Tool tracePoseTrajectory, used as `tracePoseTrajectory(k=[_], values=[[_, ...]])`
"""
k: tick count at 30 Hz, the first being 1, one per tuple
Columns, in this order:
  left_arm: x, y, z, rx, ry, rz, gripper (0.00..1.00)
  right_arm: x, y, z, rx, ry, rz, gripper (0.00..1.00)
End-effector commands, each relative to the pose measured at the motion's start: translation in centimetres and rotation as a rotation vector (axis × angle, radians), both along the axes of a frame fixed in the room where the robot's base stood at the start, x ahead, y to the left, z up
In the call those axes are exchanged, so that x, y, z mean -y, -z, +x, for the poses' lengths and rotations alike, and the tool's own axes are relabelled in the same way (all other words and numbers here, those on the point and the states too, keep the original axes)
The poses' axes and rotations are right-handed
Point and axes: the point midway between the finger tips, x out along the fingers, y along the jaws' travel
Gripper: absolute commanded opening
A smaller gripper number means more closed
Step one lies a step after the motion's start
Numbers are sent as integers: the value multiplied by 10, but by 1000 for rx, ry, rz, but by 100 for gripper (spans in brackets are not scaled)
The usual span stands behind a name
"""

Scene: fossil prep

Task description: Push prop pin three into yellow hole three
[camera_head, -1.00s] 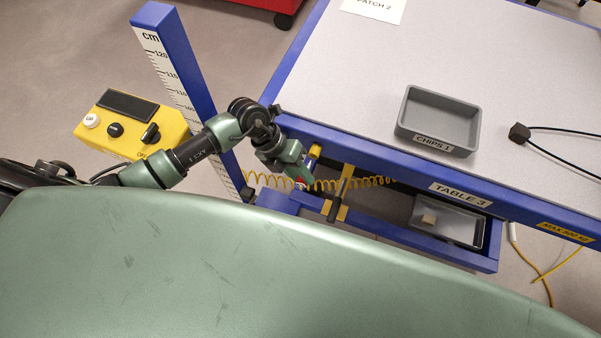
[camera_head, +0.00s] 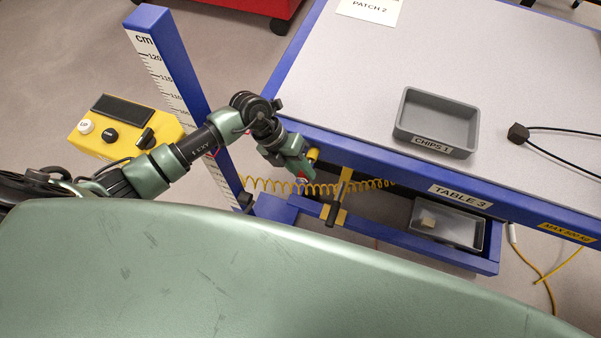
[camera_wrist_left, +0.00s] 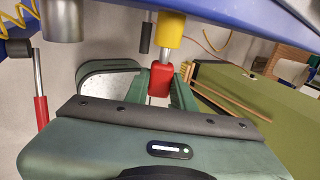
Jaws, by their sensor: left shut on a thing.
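My left gripper (camera_head: 302,168) is below the blue edge of Table 3, at its left corner. It is shut on the red handle (camera_wrist_left: 160,78) of a prop pin in the left wrist view. A short length of the pin's metal shaft (camera_wrist_left: 165,53) shows between the handle and a yellow sleeve (camera_wrist_left: 170,28) under the table edge. The shaft lines up with the sleeve; how deep it sits is hidden. The yellow sleeve also shows in the head view (camera_head: 313,153). I cannot read a number on the pin or sleeve. My right gripper is not in view.
Another red-handled rod (camera_wrist_left: 40,105) hangs at the left of the wrist view. A coiled yellow cord (camera_head: 345,185) runs behind the gripper. A blue cm post (camera_head: 160,55) and yellow control box (camera_head: 100,145) stand left. A grey chips tray (camera_head: 433,142) is on the table.

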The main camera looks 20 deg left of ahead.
Motion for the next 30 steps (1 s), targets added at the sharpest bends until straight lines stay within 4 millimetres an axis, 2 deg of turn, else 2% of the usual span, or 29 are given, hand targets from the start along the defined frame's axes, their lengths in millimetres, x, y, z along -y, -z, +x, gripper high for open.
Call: tracePoseTrajectory(k=[9,30], values=[[1,0,11,0,0,-1,0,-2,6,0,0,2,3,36],[1,-1,14,3,-1,-1,0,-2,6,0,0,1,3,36]])
